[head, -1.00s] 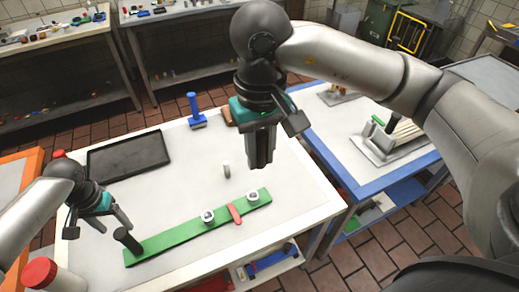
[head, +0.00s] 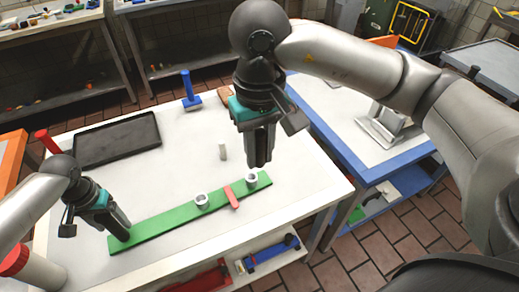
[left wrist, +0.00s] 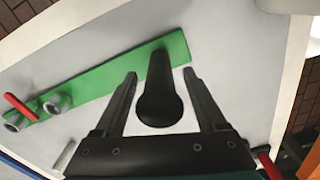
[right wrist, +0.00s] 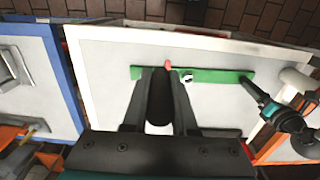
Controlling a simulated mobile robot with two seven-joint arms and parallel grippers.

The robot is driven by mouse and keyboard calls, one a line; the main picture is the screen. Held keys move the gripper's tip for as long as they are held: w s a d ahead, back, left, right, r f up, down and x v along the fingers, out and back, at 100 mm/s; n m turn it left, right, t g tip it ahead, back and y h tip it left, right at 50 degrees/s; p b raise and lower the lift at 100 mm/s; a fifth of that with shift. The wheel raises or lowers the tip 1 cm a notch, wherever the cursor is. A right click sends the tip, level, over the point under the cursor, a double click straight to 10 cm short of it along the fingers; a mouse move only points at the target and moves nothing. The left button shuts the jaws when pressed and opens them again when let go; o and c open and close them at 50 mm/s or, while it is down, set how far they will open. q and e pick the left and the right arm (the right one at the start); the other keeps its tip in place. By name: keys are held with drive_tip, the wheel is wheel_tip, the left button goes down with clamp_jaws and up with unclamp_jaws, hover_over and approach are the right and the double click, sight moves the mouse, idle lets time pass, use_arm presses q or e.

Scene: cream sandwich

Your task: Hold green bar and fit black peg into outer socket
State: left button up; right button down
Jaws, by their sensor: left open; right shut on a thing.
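The green bar (head: 165,221) lies flat on the white table. A black upright handle (left wrist: 158,85) stands on its left end. My left gripper (head: 120,228) is open, with its fingers on either side of the handle in the left wrist view. Two white ring sockets sit on the bar: the inner socket (head: 201,201) and the outer socket (head: 252,178) near the right end. My right gripper (head: 260,152) is shut on the black peg (right wrist: 160,108), just above the outer socket. The outer socket is hidden in the right wrist view. In the head view I cannot tell the peg from the fingers.
A red piece (head: 231,196) lies across the bar between the sockets. A small pale cylinder (head: 223,152), a blue-handled tool (head: 189,90) and a dark tray (head: 118,142) are behind the bar. A red-capped white container (head: 38,272) stands at the front left.

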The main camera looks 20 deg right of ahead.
sight(259, 164)
use_arm(q)
drive_tip(key=shift+f+b, duration=1.35)
drive_tip(key=shift+f, duration=0.2)
use_arm(e)
drive_tip(key=shift+f, duration=1.75)
use_arm(q)
clamp_jaws()
unclamp_jaws()
clamp_jaws()
idle(1.9)
